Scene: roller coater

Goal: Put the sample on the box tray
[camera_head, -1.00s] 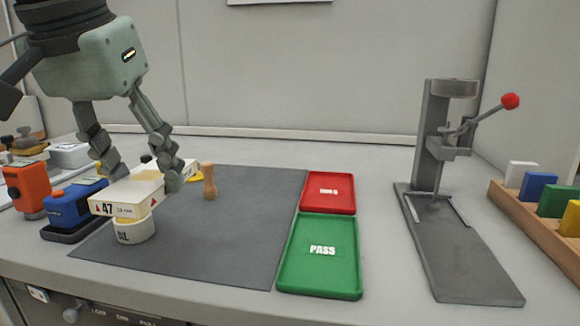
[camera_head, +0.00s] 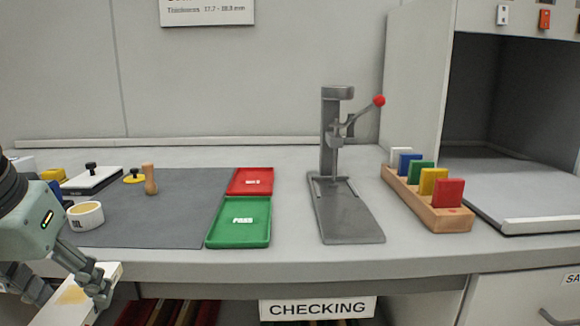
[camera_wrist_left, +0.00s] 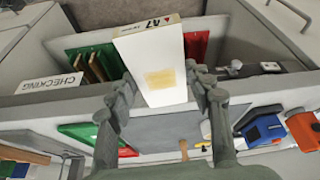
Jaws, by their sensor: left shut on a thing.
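The sample, a white block with "47" on its end and a yellowish patch on its face, is held by my left gripper (camera_head: 88,286) at the lower left, in front of the bench edge. In the left wrist view the sample (camera_wrist_left: 152,52) sits between the two fingers. The green PASS tray (camera_head: 240,222) and a smaller red tray (camera_head: 250,182) lie empty on the bench. In the wrist view green (camera_wrist_left: 88,50) and red (camera_wrist_left: 198,45) compartments show below the bench; which thing is the box tray I cannot tell. My right gripper is not in view.
A grey mat (camera_head: 170,220) holds a white cup (camera_head: 85,216) and a wooden peg (camera_head: 150,180). A lever press (camera_head: 340,190) stands right of the trays, then a wooden rack of coloured blocks (camera_head: 440,215). A CHECKING sign (camera_head: 317,308) hangs under the bench edge.

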